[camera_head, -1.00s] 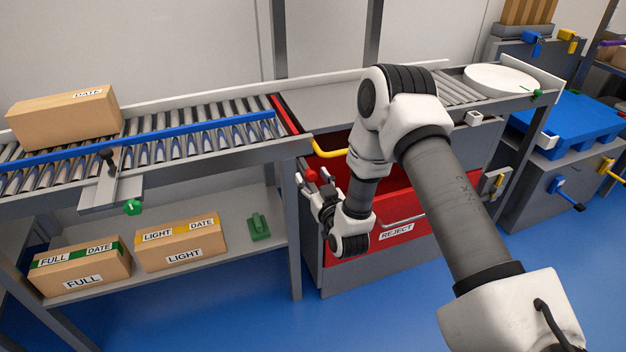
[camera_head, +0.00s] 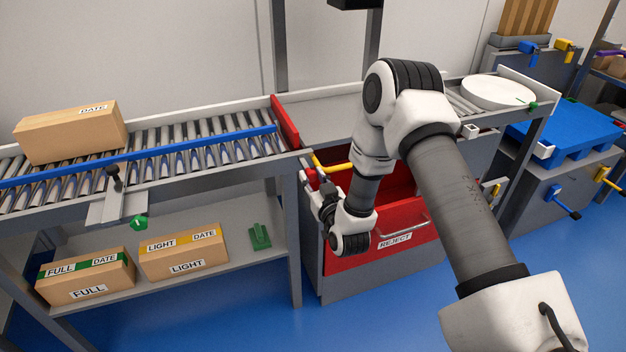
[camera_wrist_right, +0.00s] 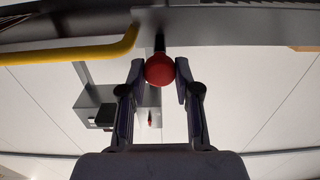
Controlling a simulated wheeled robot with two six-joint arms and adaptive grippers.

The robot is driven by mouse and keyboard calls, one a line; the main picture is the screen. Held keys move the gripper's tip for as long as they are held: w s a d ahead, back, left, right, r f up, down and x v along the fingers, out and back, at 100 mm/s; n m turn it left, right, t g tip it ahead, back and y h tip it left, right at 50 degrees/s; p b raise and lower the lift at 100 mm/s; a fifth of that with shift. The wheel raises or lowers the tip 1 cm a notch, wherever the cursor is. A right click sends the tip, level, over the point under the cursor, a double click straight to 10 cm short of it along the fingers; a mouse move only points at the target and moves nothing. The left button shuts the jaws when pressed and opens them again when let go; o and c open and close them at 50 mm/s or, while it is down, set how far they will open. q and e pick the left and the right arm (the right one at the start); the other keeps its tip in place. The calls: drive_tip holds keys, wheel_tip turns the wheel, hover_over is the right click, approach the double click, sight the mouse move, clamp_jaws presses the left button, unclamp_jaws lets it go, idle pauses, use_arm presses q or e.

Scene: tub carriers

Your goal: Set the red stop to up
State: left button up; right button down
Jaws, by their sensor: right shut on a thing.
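The red stop (camera_head: 286,123) is a flat red plate across the right end of the roller conveyor. It stands upright above the rollers. Its red ball knob (camera_wrist_right: 160,70), on a dark stem, shows in the right wrist view between the two fingers. My right gripper (camera_wrist_right: 161,75) is shut on this knob. In the head view my right gripper (camera_head: 317,187) is low in front of the conveyor's end, just beside the red reject bin, and the knob is hard to make out there. My left gripper is not in view.
A yellow bar handle (camera_head: 337,169) is close beside my right gripper, above the red reject bin (camera_head: 400,215). A carton (camera_head: 70,132) sits on the rollers (camera_head: 205,140) behind a blue rail, well left of the stop. Two cartons lie on the shelf below.

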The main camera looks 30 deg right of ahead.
drive_tip(key=c, duration=0.8)
unclamp_jaws()
drive_tip(key=shift+w+r, duration=0.1)
drive_tip(key=shift+r, duration=0.15)
drive_tip(key=shift+c, duration=0.2)
drive_tip(key=shift+f, duration=0.1)
drive_tip(key=shift+s+a, duration=0.1)
drive_tip(key=shift+s, duration=0.35)
drive_tip(key=v, duration=1.1)
drive_tip(key=shift+s, duration=0.1)
